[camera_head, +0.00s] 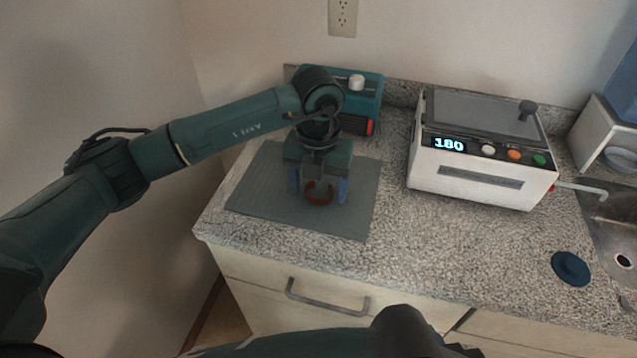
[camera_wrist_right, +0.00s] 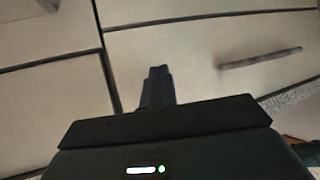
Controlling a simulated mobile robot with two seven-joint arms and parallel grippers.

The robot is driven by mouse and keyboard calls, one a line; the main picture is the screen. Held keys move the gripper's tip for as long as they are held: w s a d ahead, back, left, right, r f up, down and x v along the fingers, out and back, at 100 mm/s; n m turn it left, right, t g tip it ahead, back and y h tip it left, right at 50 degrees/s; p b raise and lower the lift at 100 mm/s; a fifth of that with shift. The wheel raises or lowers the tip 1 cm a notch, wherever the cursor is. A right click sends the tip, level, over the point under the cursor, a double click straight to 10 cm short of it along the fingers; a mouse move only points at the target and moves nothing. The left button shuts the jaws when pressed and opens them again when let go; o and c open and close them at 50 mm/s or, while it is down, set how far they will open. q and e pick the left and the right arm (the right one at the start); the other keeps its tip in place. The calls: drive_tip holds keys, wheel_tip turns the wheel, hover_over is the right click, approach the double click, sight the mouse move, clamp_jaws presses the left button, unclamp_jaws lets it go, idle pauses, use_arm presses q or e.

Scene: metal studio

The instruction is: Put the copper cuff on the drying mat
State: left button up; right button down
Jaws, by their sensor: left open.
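The copper cuff (camera_head: 319,196) is a small reddish-brown ring. It appears to rest on the grey drying mat (camera_head: 262,188) on the counter, in the head view. My left gripper (camera_head: 318,188) points down over the mat with its fingers spread, one on each side of the cuff. The fingers look apart from the cuff, and the gripper body hides part of the mat behind it. My right gripper (camera_wrist_right: 159,84) shows in the right wrist view with its fingers together and nothing between them, in front of the cabinet fronts.
A teal device (camera_head: 362,92) with a white knob stands behind the mat. A white machine (camera_head: 470,180) showing 180 stands to the right. A dark blue round lid (camera_head: 570,268) lies near the sink (camera_head: 615,225). The counter right of the mat's front is clear.

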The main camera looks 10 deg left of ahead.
use_arm(q)
wheel_tip(320, 180, up, 12)
drive_tip(key=b, duration=0.1)
drive_tip(key=shift+r, duration=0.15)
idle(0.4)
